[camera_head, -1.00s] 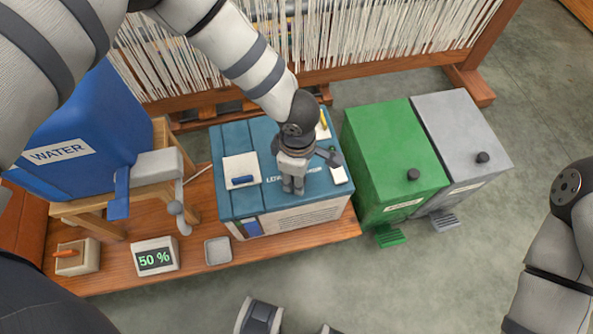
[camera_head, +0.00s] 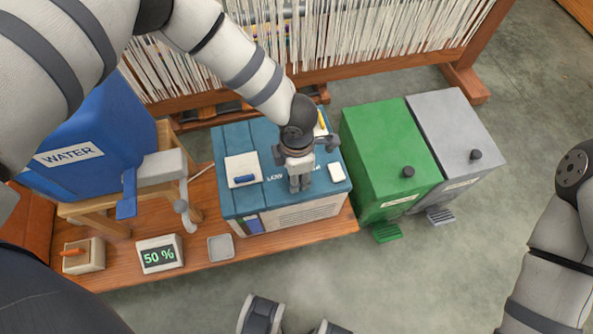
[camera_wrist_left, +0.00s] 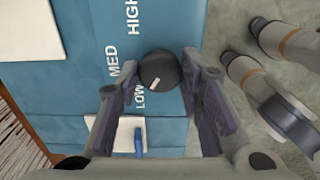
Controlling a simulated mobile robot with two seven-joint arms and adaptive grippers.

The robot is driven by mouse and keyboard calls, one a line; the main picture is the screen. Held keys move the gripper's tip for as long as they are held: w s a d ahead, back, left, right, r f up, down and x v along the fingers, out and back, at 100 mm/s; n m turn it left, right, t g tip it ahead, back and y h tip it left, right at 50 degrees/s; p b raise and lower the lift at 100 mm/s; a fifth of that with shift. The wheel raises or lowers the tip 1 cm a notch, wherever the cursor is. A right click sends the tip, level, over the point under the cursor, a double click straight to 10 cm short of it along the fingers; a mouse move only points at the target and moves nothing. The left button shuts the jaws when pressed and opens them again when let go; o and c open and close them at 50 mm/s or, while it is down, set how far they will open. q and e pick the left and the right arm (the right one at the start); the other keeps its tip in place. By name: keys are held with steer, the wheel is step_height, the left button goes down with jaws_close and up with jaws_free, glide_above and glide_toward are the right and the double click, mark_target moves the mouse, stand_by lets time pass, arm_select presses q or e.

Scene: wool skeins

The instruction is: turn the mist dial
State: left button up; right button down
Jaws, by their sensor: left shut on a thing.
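The mist dial (camera_wrist_left: 158,71) is a round black knob with a white pointer mark, on top of the blue humidifier box (camera_head: 235,205). In the left wrist view the words LOW, MED and HIGH run beside it, and the mark slants towards the LOW end. My left gripper (camera_head: 299,185) points down at the box top and is shut on the dial, one finger on each side. In the head view the gripper hides the dial and part of the lettering. My right arm (camera_head: 565,220) stands at the right edge; its gripper is out of view.
The box stands on a wooden bench (camera_head: 120,275) with a 50 % display (camera_head: 159,254), a small grey tray (camera_head: 221,247) and a blue water tank (camera_head: 85,140). Green (camera_head: 390,155) and grey (camera_head: 455,135) bins stand to the right. A loom (camera_head: 330,45) is behind.

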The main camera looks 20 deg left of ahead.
stand_by(0.4)
arm_select(q)
steer(key=o, duration=1.2)
steer(key=shift+c, duration=0.2)
step_height(320, 180, up, 12)
